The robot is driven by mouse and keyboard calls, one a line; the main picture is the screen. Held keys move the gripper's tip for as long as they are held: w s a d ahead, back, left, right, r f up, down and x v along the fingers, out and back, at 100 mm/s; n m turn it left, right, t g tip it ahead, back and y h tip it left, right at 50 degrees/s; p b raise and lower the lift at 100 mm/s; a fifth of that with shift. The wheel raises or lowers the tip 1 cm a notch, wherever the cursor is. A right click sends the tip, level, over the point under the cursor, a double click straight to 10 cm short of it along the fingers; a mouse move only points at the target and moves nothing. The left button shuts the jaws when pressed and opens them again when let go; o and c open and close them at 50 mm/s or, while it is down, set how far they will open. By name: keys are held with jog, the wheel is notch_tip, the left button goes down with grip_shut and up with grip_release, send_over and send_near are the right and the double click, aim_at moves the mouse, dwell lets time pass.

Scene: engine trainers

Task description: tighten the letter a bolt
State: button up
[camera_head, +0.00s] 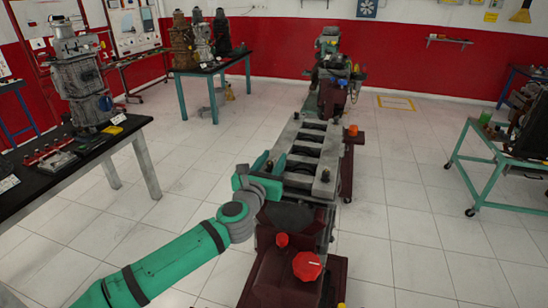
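A long grey engine block (318,140) on a dark red stand runs away from me in the middle of the view. Small dark bolt-like heads show on its top: one at the near right (325,175), one at the far left (296,116) and one at the far right (336,122). No letter is legible on any of them, so I cannot tell which is bolt A. My gripper (262,166), at the end of my green arm, is at the near left edge of the block. Its fingertips are small and partly hidden, and I cannot tell whether it touches a bolt.
Red knobs (307,265) sit on the stand's near end. A black table (72,158) with an engine and tools is at the left. Another table (208,66) with engines stands behind. A teal-framed cart (478,172) is at the right. Tiled floor is clear between them.

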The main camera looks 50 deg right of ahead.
jog(key=shift+x, duration=0.85)
jog(key=shift+w, duration=0.1)
grip_shut()
